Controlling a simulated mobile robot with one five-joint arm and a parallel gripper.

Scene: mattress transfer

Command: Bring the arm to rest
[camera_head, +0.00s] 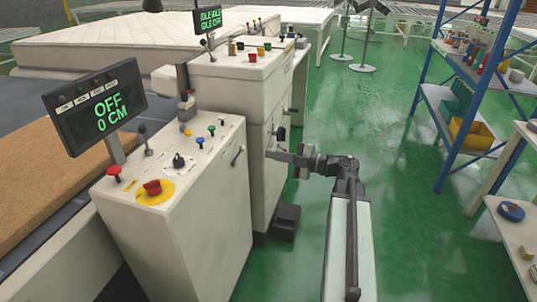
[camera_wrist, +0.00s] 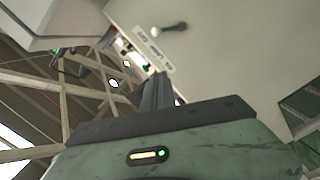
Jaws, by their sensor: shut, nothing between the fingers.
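My gripper (camera_head: 272,155) is at the end of my arm in the head view, pointing left towards the side of the rear white control cabinet (camera_head: 232,75). Its fingers are shut and empty. I cannot tell whether the tips touch the cabinet.
A nearer control cabinet (camera_head: 190,185) carries a screen (camera_head: 95,108) reading "OFF 0 CM". A mattress (camera_head: 120,45) lies behind at left. A blue shelf rack (camera_head: 440,100) stands at right. Green floor (camera_head: 345,110) between is mostly clear.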

